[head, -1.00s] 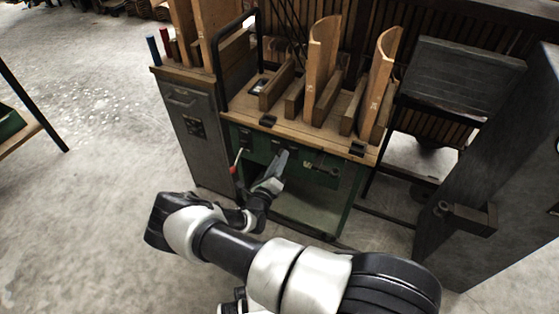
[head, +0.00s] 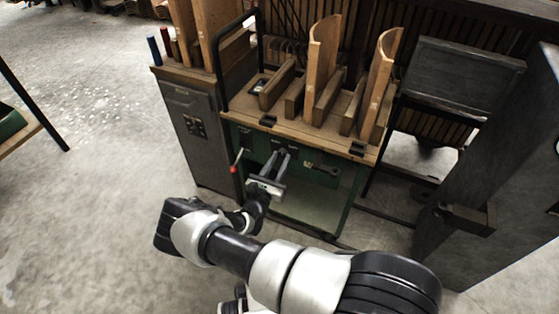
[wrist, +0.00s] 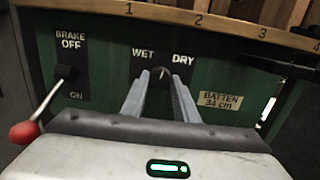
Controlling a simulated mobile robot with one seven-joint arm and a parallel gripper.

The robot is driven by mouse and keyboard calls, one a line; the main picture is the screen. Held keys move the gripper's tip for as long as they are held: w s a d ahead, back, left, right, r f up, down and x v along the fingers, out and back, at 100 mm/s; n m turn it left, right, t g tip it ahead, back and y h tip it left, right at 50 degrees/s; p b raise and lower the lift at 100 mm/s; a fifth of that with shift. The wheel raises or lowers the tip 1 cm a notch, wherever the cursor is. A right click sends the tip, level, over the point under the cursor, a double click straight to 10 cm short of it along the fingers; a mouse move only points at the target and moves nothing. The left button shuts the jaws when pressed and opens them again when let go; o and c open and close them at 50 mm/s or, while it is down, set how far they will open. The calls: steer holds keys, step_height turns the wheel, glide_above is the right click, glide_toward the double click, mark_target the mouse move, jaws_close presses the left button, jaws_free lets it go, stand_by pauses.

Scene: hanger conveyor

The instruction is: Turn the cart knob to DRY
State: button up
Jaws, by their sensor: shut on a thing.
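The dark cart knob (wrist: 160,80) sits on the green panel, just below and between the WET label (wrist: 143,54) and the DRY label (wrist: 183,59). Its small pale mark points nearly straight up, leaning slightly toward DRY. My gripper (head: 279,155) is at the cart's front, and in the wrist view its two grey fingers are shut on the knob, one on each side. The fingers hide the knob's sides and the gripper body hides the panel below. In the head view the knob is hidden by the fingers.
Left of the knob is a brake lever with a red ball (wrist: 24,132), close to my gripper's body. Its plate reads BRAKE OFF and ON. A BATTEN label (wrist: 220,101) is at right. Wooden pieces stand on the cart top (head: 300,130). A grey cabinet (head: 197,130) adjoins at left.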

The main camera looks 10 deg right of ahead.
steer(key=m+h, duration=0.1)
steer(key=m, duration=0.6)
steer(key=shift+a+f, duration=0.1)
steer(key=shift+m, duration=0.3)
stand_by(0.3)
steer(key=o, duration=1.1)
steer(key=shift+c, duration=0.2)
steer(key=p+v, duration=0.2)
steer(key=v, duration=1.5)
steer(key=shift+a+r, duration=0.2)
